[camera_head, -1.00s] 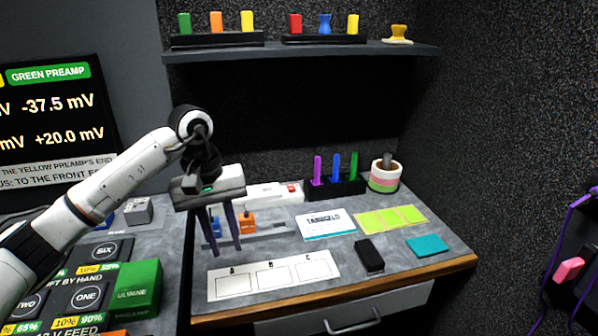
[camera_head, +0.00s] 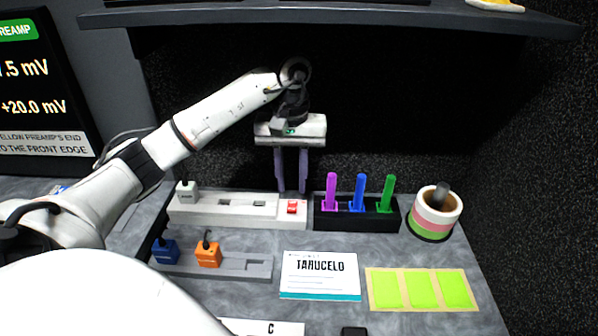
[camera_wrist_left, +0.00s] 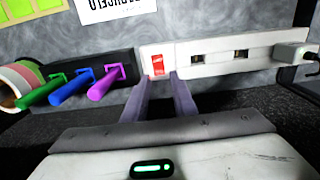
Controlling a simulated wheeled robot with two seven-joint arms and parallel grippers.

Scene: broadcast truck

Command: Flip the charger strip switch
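The white charger strip (camera_head: 235,212) lies along the back of the bench, with the red rocker switch (camera_head: 292,207) at its right end. In the left wrist view the strip (camera_wrist_left: 210,57) and its red switch (camera_wrist_left: 157,64) show close in front of my fingers. My left gripper (camera_head: 291,190) points down at the strip's back edge by the switch, with its fingers a little apart and nothing between them. It also shows in the left wrist view (camera_wrist_left: 162,78). I cannot tell whether a fingertip touches the strip. My right gripper is not in view.
A grey plug (camera_head: 187,192) sits at the strip's left end. A black holder (camera_head: 357,222) with purple, blue and green sticks stands close right of the switch, and a tape-wrapped cup (camera_head: 434,214) is beyond. A shelf (camera_head: 330,15) hangs above. A grey rail (camera_head: 245,267) with blue and orange blocks lies in front.

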